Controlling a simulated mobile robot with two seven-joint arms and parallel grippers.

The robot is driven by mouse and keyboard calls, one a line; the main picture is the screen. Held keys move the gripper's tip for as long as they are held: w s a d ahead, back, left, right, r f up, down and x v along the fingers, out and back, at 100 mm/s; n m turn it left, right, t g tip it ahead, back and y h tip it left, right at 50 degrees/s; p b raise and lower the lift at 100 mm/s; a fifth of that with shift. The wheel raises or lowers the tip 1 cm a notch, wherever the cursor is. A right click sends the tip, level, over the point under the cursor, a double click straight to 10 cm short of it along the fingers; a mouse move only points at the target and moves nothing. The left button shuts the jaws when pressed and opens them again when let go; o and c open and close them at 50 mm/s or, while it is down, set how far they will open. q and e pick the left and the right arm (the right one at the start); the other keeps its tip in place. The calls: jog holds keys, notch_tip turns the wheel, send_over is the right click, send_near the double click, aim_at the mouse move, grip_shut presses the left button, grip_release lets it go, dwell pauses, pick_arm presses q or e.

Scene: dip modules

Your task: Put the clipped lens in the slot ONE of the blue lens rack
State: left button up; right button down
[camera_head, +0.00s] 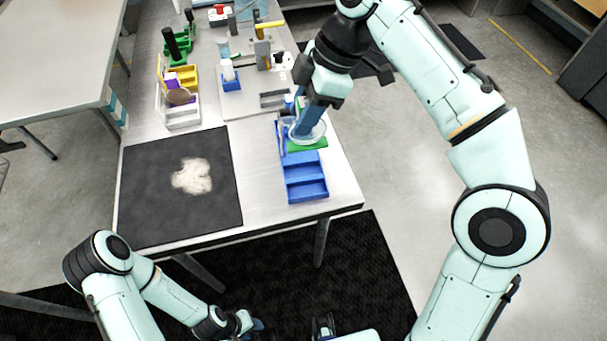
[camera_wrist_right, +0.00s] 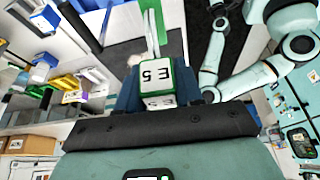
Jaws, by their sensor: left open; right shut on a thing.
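The clipped lens (camera_head: 318,133), a clear disc with a pale rim, hangs from my right gripper (camera_head: 304,118) over the far part of the blue lens rack (camera_head: 305,198). In the right wrist view my right gripper (camera_wrist_right: 157,95) is shut on its green-and-white clip (camera_wrist_right: 155,72), marked "E5"; the lens shows nearly edge-on beyond it. I cannot tell whether the lens touches the rack. The rack's near compartments look empty; slot labels are not readable. My left gripper (camera_head: 250,322) is open at the bottom of the head view, away from the table.
A green piece (camera_head: 311,145) lies at the rack's far part, beneath the lens. A dark mat (camera_head: 210,215) with a pale patch covers the table's near left. A white-and-yellow organizer (camera_head: 183,118) and a grey tool board (camera_head: 238,105) stand farther back.

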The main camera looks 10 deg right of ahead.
aim_at(324, 141)
pick_arm(q)
notch_tip(324, 141, down, 6)
jog(key=s+b, duration=0.2)
jog(key=b, duration=0.3)
jog(key=shift+s+f, duration=0.2)
jog(key=shift+s, duration=0.1)
pick_arm(e)
jog(key=shift+f, duration=9.05)
jog(key=shift+f, duration=0.15)
jog(key=c, duration=0.7)
grip_release()
jog(key=shift+c, duration=0.2)
jog(key=p+v, duration=0.2)
jog(key=v, duration=0.9)
jog(key=shift+d+r+p, duration=0.2)
jog(key=shift+r+p, duration=0.15)
jog(key=shift+r, duration=0.3)
pick_arm(q)
jog(key=r, duration=0.1)
jog(key=w+r, duration=0.1)
jog(key=r, duration=0.1)
